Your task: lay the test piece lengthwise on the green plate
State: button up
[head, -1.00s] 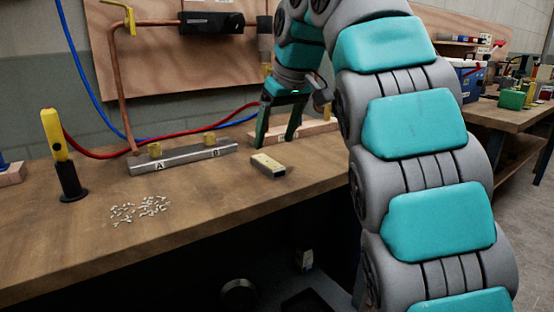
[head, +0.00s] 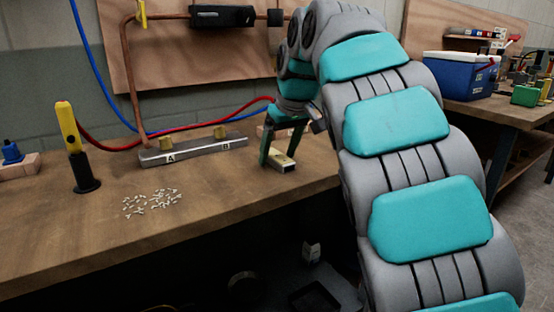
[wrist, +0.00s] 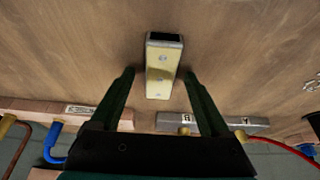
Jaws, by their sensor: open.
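A small pale-yellow block with a grey rim, a dark end and small round marks (head: 284,166) lies on the wooden bench near its front edge. It may be the test piece; I cannot tell for sure. My gripper (head: 278,160) is open, pointing down at it. In the wrist view, the block (wrist: 163,60) shows between the two spread fingers (wrist: 158,75), with a gap on each side. How high the fingertips are above the bench is unclear. I cannot make out a green plate in either view.
A grey bar marked A and B (head: 192,150) with brass knobs lies behind left. Loose rivets (head: 150,202) and a yellow-and-black tool in a stand (head: 76,145) are further left. Red and blue hoses run behind. A blue box (head: 460,75) stands on another bench.

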jog(key=shift+f, duration=0.2)
dwell(0.3)
jog(key=shift+c, duration=0.2)
grip_shut()
dwell(0.3)
